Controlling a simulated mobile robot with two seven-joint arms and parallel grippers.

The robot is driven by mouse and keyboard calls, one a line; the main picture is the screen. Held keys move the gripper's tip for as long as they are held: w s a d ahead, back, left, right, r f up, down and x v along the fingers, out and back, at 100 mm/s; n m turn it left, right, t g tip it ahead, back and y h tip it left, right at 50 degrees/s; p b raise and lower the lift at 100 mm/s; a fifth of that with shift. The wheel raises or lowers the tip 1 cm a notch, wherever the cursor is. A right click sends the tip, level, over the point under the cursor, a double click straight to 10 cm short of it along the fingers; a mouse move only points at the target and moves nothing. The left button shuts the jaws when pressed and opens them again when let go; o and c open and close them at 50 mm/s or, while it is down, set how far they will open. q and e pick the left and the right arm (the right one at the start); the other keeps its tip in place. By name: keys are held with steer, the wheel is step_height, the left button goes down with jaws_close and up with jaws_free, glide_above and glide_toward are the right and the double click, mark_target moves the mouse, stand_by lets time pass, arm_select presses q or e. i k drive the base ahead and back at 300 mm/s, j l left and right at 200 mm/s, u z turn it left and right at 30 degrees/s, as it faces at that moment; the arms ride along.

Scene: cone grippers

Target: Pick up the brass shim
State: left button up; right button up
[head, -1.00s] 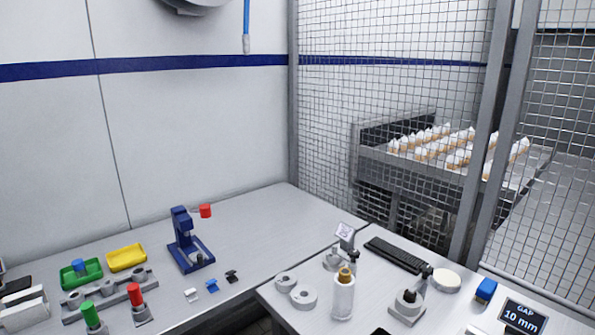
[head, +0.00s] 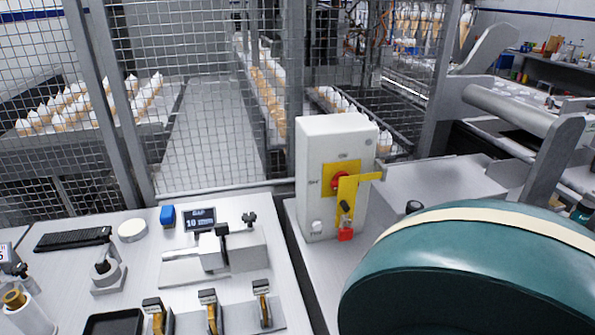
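Several brass-coloured pieces with dark tops stand in a row at the bottom of the bench: a left one (head: 157,318), a middle one (head: 211,313) and a right one (head: 264,307). They seem to sit in a grey holder (head: 238,323), cut off by the frame's lower edge. I cannot tell which, if any, is the brass shim. Neither of my grippers is in view.
Behind the pieces stands a grey clamp fixture (head: 235,250) beside a small gap display (head: 200,219). A black tray (head: 113,322) lies left. A white switch box (head: 336,160) and a large teal rounded form (head: 470,275) stand right. Wire mesh (head: 190,110) closes the back.

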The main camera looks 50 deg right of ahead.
mark_target(260, 288)
steer(key=k+z, duration=0.1)
steer(key=z, duration=1.15)
